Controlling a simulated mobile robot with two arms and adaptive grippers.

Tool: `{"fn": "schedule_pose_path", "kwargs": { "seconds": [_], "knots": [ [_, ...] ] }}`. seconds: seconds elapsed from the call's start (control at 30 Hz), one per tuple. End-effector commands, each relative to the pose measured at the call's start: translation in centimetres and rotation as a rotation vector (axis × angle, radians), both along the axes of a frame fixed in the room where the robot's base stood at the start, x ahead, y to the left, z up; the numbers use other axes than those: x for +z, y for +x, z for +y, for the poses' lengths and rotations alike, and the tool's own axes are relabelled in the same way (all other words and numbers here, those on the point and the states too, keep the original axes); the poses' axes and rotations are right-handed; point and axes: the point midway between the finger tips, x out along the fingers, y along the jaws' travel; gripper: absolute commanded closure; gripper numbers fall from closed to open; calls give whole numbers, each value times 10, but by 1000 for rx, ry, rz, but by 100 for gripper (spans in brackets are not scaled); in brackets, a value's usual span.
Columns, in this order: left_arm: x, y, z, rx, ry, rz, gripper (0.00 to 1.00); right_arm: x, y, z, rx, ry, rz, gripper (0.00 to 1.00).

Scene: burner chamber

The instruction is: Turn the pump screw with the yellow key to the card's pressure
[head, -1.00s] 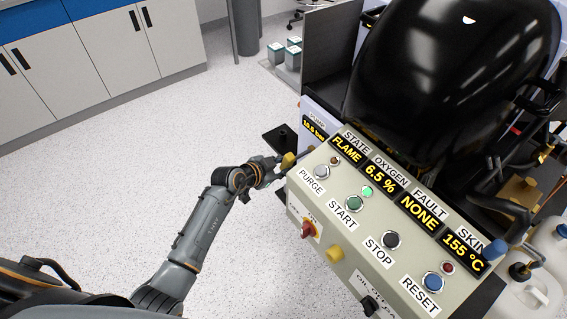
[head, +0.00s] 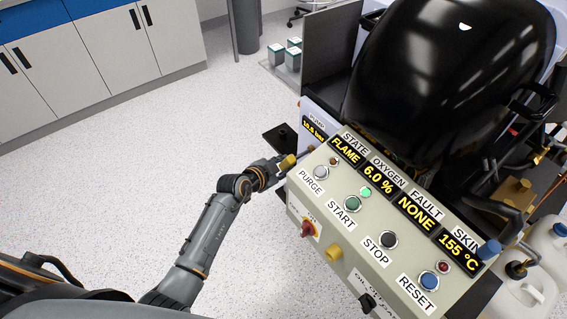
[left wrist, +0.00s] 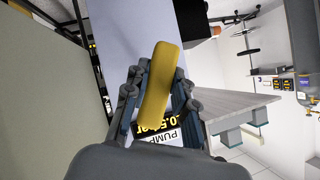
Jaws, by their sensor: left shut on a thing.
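My left gripper (head: 281,164) is shut on the yellow key (head: 288,161), beside the left end of the control panel. In the left wrist view the yellow key (left wrist: 162,84) stands tilted between the fingers of my left gripper (left wrist: 155,98). The pump screw is hidden at the key's far end. I cannot make out the card. My right gripper is not in view.
The control panel (head: 318,210) has several buttons, a red switch (head: 308,230) and displays reading FLAME, 6.0 %, NONE and 155 °C. A large black boiler body (head: 450,80) stands behind it. White containers (head: 545,245) stand at right. The floor (head: 130,150) at left is clear.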

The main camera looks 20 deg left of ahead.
Motion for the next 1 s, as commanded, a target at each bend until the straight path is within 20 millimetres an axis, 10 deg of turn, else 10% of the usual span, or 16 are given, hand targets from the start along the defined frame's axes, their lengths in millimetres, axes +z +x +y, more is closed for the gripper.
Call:
{"fn": "schedule_pose_path", "kwargs": {
  "seconds": [1.0],
  "knots": [
    [1,0,0,2,169,-133,100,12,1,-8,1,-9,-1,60]
  ]
}}
